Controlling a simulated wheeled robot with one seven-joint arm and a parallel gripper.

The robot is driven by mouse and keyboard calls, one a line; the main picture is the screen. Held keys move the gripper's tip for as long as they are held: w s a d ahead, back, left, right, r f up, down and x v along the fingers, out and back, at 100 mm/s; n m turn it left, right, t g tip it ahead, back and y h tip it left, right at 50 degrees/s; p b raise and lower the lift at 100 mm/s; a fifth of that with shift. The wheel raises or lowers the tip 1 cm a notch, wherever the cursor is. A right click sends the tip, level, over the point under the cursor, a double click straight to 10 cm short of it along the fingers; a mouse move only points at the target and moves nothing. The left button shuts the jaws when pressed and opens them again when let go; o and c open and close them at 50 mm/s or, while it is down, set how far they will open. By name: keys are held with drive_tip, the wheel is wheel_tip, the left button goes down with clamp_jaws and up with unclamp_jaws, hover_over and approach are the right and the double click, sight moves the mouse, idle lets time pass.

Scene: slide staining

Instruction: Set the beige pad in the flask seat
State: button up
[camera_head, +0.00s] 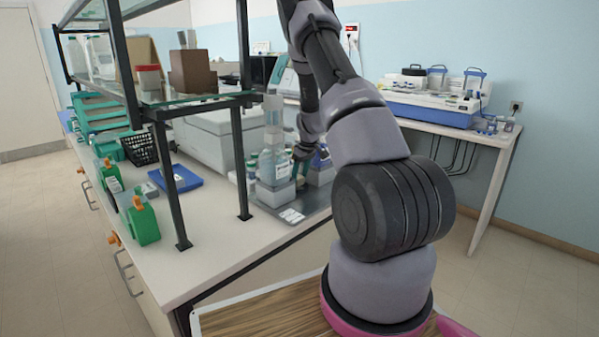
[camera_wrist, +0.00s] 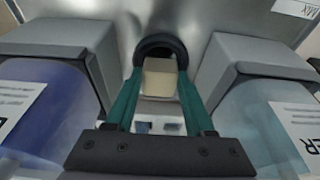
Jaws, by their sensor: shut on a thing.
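The beige pad (camera_wrist: 160,80) is a small block between the teal fingers of my gripper (camera_wrist: 159,88) in the wrist view. My gripper is shut on it. A dark round ring (camera_wrist: 160,46), which looks like the flask seat, lies just beyond the pad on a grey metal surface. The pad overlaps the ring's near part in the picture; I cannot tell whether it touches it. In the head view my gripper (camera_head: 301,167) shows only in part among the bottles, and the pad is hidden there.
Grey holders with bottles stand close on both sides of my gripper, a blue one (camera_wrist: 45,115) left and a pale one (camera_wrist: 265,125) right. They sit on a metal tray (camera_head: 310,203). A glass shelf (camera_head: 185,98) on dark posts stands left of my arm.

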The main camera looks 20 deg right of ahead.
drive_tip(key=shift+f, duration=0.3)
idle(0.5)
drive_tip(key=o, duration=1.3)
drive_tip(key=shift+c, duration=0.2)
